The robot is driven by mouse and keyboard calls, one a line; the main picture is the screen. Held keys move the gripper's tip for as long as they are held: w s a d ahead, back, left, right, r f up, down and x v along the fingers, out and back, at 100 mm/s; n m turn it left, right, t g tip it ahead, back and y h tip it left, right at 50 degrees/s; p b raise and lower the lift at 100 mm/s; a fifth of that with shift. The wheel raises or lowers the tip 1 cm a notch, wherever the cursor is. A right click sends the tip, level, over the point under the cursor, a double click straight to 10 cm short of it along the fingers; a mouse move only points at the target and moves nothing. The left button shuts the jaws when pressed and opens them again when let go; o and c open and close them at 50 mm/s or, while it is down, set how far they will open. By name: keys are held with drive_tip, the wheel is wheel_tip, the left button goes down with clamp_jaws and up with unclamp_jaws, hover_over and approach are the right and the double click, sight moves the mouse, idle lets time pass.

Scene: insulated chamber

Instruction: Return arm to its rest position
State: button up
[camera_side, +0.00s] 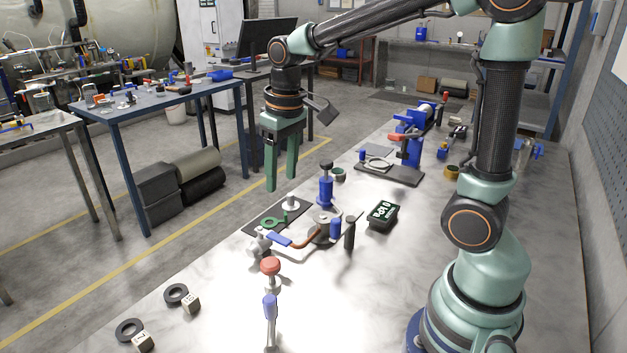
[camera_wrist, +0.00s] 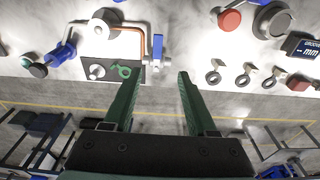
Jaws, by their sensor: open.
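My gripper (camera_side: 281,183) hangs from the raised arm with its two green fingers pointing down. It is above the far-left edge of the metal-topped table (camera_side: 400,305). In the wrist view my gripper (camera_wrist: 159,78) shows its fingers spread apart with nothing between them. A dark plate (camera_side: 262,216) with a green ring-shaped part (camera_side: 272,222) lies on the table below and near the fingers. The plate also shows in the wrist view (camera_wrist: 96,58), left of the fingers. The fingers appear apart from everything on the table.
A red knob (camera_side: 270,265) and black rings (camera_side: 176,293) stand nearer the front. The table's right front is clear.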

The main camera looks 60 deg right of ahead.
drive_tip(key=s+a+r+t, duration=0.1)
drive_tip(key=s+t, duration=0.3)
drive_tip(key=s, duration=0.4)
drive_tip(key=shift+s+a+r, duration=0.2)
drive_tip(key=shift+s+r, duration=0.1)
drive_tip(key=shift+r, duration=0.55)
idle(0.7)
